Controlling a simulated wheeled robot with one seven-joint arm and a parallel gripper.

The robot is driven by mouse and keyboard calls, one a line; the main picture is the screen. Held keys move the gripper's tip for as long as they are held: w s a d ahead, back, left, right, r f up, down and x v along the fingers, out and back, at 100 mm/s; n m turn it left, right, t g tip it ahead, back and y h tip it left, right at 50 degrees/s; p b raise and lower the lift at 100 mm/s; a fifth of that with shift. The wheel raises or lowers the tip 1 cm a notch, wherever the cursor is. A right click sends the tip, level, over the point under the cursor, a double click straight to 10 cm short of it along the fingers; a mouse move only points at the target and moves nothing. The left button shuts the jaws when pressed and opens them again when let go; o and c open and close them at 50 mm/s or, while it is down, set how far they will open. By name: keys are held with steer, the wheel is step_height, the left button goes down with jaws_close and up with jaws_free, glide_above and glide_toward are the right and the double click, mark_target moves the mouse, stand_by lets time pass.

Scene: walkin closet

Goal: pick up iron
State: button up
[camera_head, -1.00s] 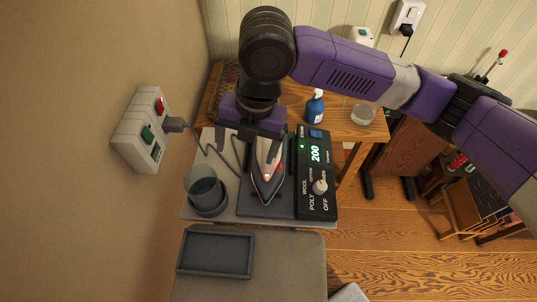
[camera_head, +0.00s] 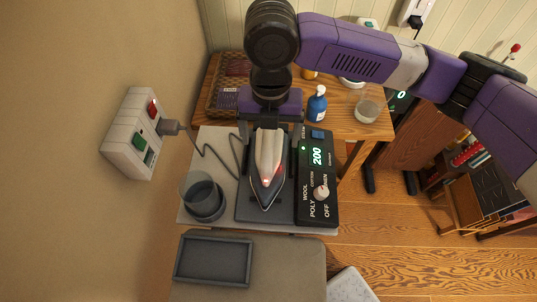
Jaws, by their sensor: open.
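The iron (camera_head: 267,172) is white and grey with a dark pointed soleplate and a small red light. It rests flat on a dark pad on the ironing station (camera_head: 316,185), its tip toward the bottom of the picture. The station's control panel reads 200 and has a white knob. My gripper (camera_head: 271,138) is over the rear end of the iron, its fingers spread, one on each side of the iron's back part. Whether the fingers touch the iron, I cannot tell. The palm hides the far end of the iron.
A clear cup (camera_head: 203,196) stands left of the iron. A dark tray (camera_head: 213,260) lies on the board in front. A blue bottle (camera_head: 316,105), a glass jar (camera_head: 367,108) and a woven basket (camera_head: 229,82) stand behind. A cable runs to the wall socket (camera_head: 139,135) at left.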

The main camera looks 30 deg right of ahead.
steer(key=shift+w+f+p, duration=0.25)
steer(key=shift+f+p, duration=0.2)
steer(key=shift+f, duration=1.15)
steer(key=shift+w+f+p, duration=0.2)
steer(key=shift+f+p, duration=0.2)
steer(key=shift+f, duration=1.15)
jaws_close()
